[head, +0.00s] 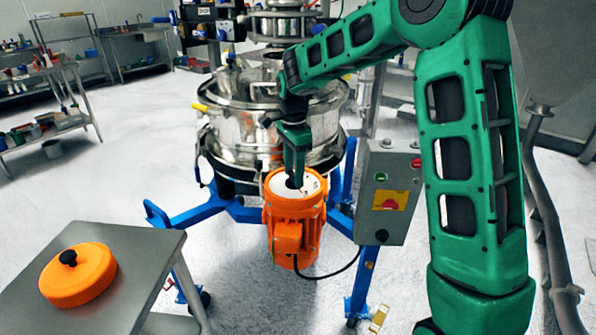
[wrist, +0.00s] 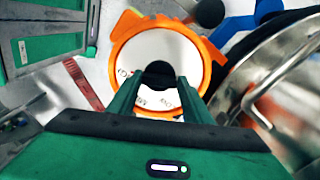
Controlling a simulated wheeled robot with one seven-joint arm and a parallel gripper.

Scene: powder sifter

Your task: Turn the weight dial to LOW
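The weight dial sits on top of the orange motor (head: 294,225), under the sifter. Its white face (head: 312,184) is ringed in orange. In the wrist view the white face (wrist: 190,62) carries small red and black marks, partly hidden by my fingers and too small to read surely. A dark round knob or hole (wrist: 160,73) is at its middle. My gripper (head: 294,178) points down over the dial's centre. In the wrist view my two fingers (wrist: 160,82) reach to either side of the dark middle, with a gap between them. I cannot tell whether they press on it.
The steel sifter drum (head: 240,130) stands close behind the dial. A grey control box (head: 388,190) is just to the right. An orange round cover with a black knob (head: 80,274) lies on a grey table (head: 150,262) at lower left. A black cable hangs below the motor.

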